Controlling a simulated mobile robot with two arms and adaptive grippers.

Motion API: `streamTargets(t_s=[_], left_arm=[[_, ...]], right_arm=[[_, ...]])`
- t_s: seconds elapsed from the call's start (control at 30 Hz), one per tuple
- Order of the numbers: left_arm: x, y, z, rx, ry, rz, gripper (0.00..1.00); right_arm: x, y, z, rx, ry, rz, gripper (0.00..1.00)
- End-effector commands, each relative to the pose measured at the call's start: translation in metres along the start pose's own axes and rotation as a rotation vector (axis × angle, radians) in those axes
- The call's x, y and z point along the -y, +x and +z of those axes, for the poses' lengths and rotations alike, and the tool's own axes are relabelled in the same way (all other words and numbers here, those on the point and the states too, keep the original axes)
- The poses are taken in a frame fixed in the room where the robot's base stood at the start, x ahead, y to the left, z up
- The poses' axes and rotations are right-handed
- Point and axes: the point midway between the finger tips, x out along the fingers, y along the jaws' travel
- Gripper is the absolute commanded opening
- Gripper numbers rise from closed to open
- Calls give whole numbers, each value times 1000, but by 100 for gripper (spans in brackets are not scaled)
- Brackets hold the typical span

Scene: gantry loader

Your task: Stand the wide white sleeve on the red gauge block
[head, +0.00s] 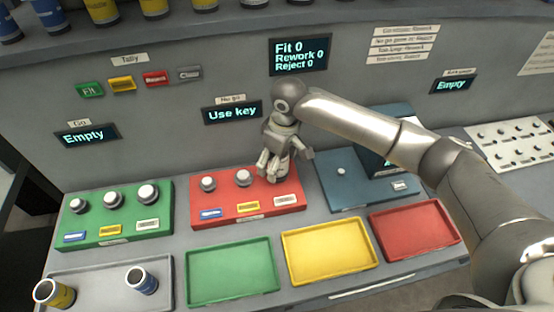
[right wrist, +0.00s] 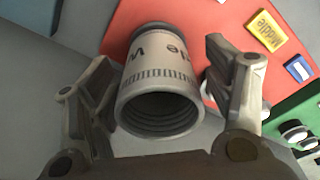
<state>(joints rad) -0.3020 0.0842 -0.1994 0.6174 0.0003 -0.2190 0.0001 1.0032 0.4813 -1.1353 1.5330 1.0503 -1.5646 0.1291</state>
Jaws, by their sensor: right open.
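The red gauge block (head: 232,208) lies at the back of the bench, with two grey posts showing and its right end partly covered by my right gripper (head: 285,164). The wide white sleeve (right wrist: 158,75) stands upright over the red block's right end in the right wrist view, open ridged end toward the camera, dark lettering on its side. The fingers of my right gripper are spread on either side of it, with a gap showing on the left. Any post under the sleeve is hidden. My left gripper is out of view.
A green gauge block (head: 100,240) with several posts stands left of the red one. A blue device (head: 345,195) is at the right. Green (head: 230,302), yellow (head: 335,278) and red (head: 420,254) trays line the front. A grey tray (head: 105,295) holds yellow and blue sleeves.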

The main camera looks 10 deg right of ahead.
Motion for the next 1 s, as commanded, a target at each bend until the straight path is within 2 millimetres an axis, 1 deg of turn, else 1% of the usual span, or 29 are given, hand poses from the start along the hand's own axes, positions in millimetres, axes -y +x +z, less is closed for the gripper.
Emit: streamTargets(t_s=[0.17,0.4,0.53,0.7,1.0], left_arm=[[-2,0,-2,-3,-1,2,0],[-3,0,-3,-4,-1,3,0],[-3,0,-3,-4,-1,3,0],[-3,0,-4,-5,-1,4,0],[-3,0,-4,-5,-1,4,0]], right_arm=[[-1,-29,-1,-6,-1,3,74],[-1,-81,-1,-6,0,3,74],[-1,-102,-1,-6,-1,2,74],[-1,-115,-1,-4,0,2,74],[0,-118,-1,-3,0,1,74]])
